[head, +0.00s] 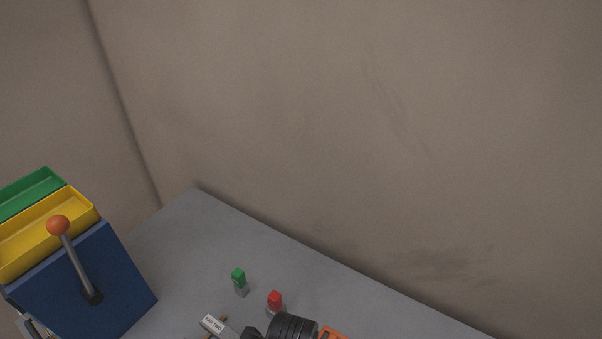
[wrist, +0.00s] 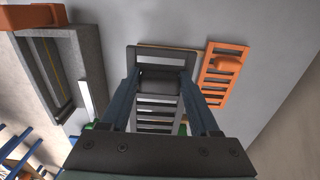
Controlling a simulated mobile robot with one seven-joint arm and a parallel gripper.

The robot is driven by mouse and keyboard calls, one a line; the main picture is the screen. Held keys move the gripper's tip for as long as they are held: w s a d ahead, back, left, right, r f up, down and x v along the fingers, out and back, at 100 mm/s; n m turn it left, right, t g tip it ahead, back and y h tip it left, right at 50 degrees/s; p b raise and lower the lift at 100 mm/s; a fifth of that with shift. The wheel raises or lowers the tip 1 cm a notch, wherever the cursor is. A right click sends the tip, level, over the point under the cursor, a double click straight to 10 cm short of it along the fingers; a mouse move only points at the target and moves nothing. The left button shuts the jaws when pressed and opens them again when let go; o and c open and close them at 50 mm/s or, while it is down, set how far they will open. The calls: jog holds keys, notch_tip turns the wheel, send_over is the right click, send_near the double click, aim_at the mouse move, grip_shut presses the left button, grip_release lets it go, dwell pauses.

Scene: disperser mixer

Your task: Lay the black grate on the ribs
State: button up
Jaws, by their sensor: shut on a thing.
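My gripper (wrist: 161,85) is shut on the black grate (wrist: 165,56), a dark slotted frame with several crossbars that runs between and beyond its fingers in the wrist view. The grate is above a light grey surface; I cannot tell whether it touches anything. Something green and a thin tan edge show partly behind it. I cannot make out the ribs in either view.
An orange slotted grate (wrist: 225,75) lies right of the black one. A grey trough-like block (wrist: 90,62) stands left, with blue bars below it. In the head view, a blue box (head: 85,285) with a lever, yellow (head: 45,235) and green bins, and green (head: 238,276) and red (head: 275,299) pieces show.

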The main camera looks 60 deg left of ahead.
notch_tip(320, 180, down, 9)
jog(key=shift+w+r+p, duration=0.1)
jog(key=shift+r+p, duration=0.05)
jog(key=shift+p, duration=0.15)
jog(key=shift+f+b, duration=0.3)
jog(key=shift+f, duration=0.15)
jog(key=o, duration=1.4)
jog(key=shift+c, duration=0.2)
jog(key=shift+r, duration=0.1)
